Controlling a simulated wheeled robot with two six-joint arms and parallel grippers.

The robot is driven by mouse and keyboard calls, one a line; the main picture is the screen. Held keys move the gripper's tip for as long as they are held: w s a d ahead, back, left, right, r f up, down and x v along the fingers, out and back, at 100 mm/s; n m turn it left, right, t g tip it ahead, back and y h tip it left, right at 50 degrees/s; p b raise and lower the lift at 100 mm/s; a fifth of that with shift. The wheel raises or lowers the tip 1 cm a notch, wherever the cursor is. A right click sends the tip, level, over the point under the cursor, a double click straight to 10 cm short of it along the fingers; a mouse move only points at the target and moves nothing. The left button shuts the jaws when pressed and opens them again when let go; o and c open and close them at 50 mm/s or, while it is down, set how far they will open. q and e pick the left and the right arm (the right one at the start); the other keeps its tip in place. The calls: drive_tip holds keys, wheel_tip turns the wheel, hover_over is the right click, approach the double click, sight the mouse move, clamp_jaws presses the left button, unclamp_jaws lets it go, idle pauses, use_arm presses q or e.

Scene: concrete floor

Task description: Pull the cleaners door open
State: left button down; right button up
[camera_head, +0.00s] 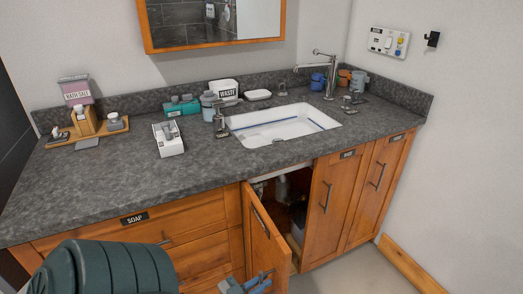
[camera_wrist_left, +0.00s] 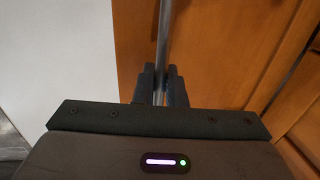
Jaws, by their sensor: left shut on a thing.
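The wooden cabinet door (camera_head: 262,250) below the sink stands partly open, swung out toward me. Its cleaners label cannot be read from here; a dark strip shows on its front. My left gripper (camera_head: 246,284) is at the low front of this door, at the bottom edge of the head view. In the left wrist view my left gripper (camera_wrist_left: 157,88) is shut on a metal bar handle (camera_wrist_left: 163,40), with the door's orange wood (camera_wrist_left: 215,50) beside and behind it. My right gripper is not in view.
Inside the dark cabinet opening (camera_head: 286,200) are pipes and a pale item. Closed labelled doors (camera_head: 372,190) stand to its right, and the SOAP drawer (camera_head: 140,228) to its left. The grey countertop (camera_head: 90,190) above holds bottles and a sink (camera_head: 280,124). Floor at lower right is clear.

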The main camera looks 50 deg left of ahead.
use_arm(q)
drive_tip(key=c, duration=1.7)
unclamp_jaws()
drive_tip(key=s, duration=0.7)
drive_tip(key=s+a, duration=0.1)
drive_tip(key=s, duration=0.2)
drive_tip(key=shift+s, duration=0.4)
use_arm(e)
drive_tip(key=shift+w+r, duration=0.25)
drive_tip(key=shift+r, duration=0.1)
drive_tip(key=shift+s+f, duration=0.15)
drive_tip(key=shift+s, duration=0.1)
